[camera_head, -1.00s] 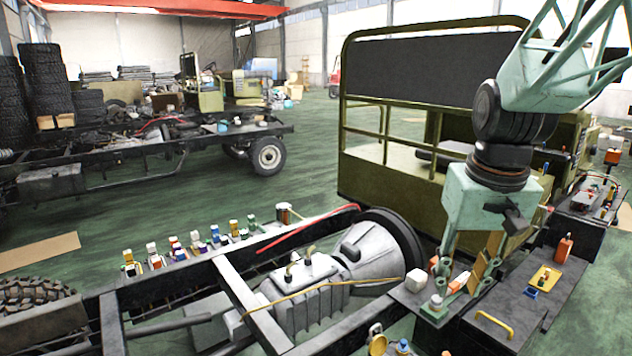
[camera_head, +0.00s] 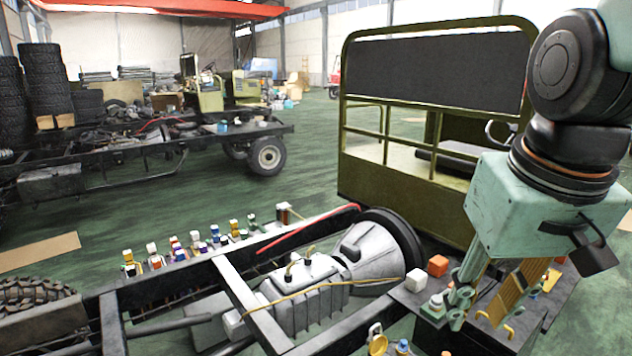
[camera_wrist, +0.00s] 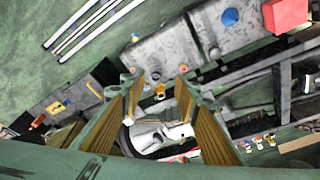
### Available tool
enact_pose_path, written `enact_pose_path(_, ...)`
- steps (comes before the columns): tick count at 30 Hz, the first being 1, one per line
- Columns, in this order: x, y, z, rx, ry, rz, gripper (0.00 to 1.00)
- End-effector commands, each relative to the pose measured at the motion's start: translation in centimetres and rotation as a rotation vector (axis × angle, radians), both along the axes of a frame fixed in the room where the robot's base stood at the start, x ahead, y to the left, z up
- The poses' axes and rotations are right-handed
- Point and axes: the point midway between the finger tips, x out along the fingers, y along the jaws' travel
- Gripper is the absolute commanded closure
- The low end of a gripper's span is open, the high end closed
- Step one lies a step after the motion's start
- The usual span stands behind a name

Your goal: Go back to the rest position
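My gripper (camera_head: 472,305) hangs pointing down at the lower right of the head view, in front of the dark side platform of the near chassis. In the wrist view my gripper (camera_wrist: 157,77) shows two pale green fingers with ribbed yellow-brown pads, spread apart. Nothing is held between them. The grey engine housing of the chassis (camera_wrist: 150,135) shows beyond the gap.
The near chassis frame (camera_head: 240,295) carries a gearbox (camera_head: 310,290) and a row of small coloured items (camera_head: 190,246). An olive cab (camera_head: 400,185) stands behind my arm. Another chassis (camera_head: 150,150) stands farther left. Green floor between them is open.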

Motion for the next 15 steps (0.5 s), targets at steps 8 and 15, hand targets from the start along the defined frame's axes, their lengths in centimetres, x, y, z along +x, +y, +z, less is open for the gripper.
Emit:
enact_pose_path(8, -4.1, 0.9, 0.8, 0.001, -0.028, 0.012, 0.71)
enact_pose_path(15, -7.5, 1.5, 1.0, 0.002, -0.049, 0.023, 0.71)
